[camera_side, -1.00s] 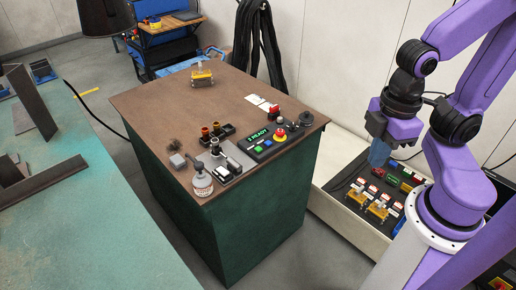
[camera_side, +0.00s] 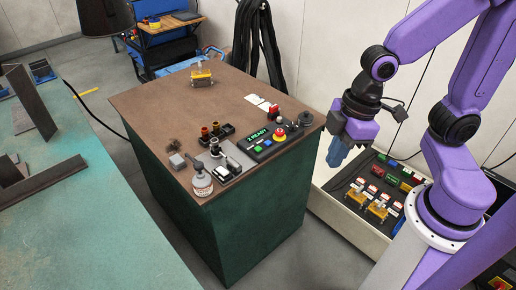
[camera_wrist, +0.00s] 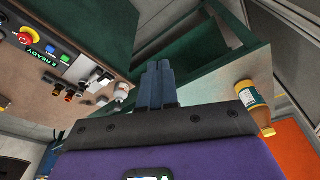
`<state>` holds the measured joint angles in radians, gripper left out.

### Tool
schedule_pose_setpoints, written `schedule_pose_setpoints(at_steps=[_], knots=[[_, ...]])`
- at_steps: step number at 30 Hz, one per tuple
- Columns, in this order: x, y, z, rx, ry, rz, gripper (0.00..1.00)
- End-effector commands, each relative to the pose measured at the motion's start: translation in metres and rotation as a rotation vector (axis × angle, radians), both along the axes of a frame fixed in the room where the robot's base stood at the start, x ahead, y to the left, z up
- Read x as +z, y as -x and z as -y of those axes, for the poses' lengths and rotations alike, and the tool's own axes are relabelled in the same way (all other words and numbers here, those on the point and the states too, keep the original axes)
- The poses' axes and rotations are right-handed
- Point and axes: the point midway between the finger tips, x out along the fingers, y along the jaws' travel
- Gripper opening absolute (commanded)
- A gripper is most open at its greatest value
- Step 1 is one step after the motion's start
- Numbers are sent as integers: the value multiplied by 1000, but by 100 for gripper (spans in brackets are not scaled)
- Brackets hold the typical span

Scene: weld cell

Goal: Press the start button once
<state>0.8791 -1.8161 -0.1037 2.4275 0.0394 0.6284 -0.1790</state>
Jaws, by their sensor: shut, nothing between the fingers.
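A black control box (camera_side: 262,152) lies near the right edge of the brown table top, with a lit READY display (camera_side: 258,134). On it are a green button (camera_side: 257,149), a blue button (camera_side: 267,143) and a red mushroom button on yellow (camera_side: 280,133). No start label is readable. In the wrist view the green button (camera_wrist: 65,58) and red mushroom button (camera_wrist: 28,36) show at upper left. My gripper (camera_side: 335,160) has blue fingers, shut and empty, pointing down beyond the table's right edge, apart from the box. Its fingertips (camera_wrist: 159,66) show in the wrist view.
A red-topped item (camera_side: 273,110) and a dark round knob (camera_side: 305,118) stand behind the box. Dark connectors (camera_side: 212,130) and a white bottle (camera_side: 201,180) stand to its left. A low tray (camera_side: 350,222) with coloured blocks lies below my gripper. The table's middle is clear.

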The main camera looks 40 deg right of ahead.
Motion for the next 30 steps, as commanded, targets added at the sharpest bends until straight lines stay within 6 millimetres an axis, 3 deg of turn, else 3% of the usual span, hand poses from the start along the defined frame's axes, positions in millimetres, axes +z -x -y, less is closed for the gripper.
schedule_pose_setpoints(at_steps=[4, 9, 14, 18, 24, 30], knots=[[-17, -54, -17, -22, -67, 79, 0], [-36, -119, -22, -49, -122, 200, 0], [-56, -181, -11, -78, -140, 331, 0], [-75, -230, 11, -106, -127, 452, 0], [-95, -280, 47, -135, -81, 594, 0], [-103, -299, 67, -146, -48, 662, 0]])
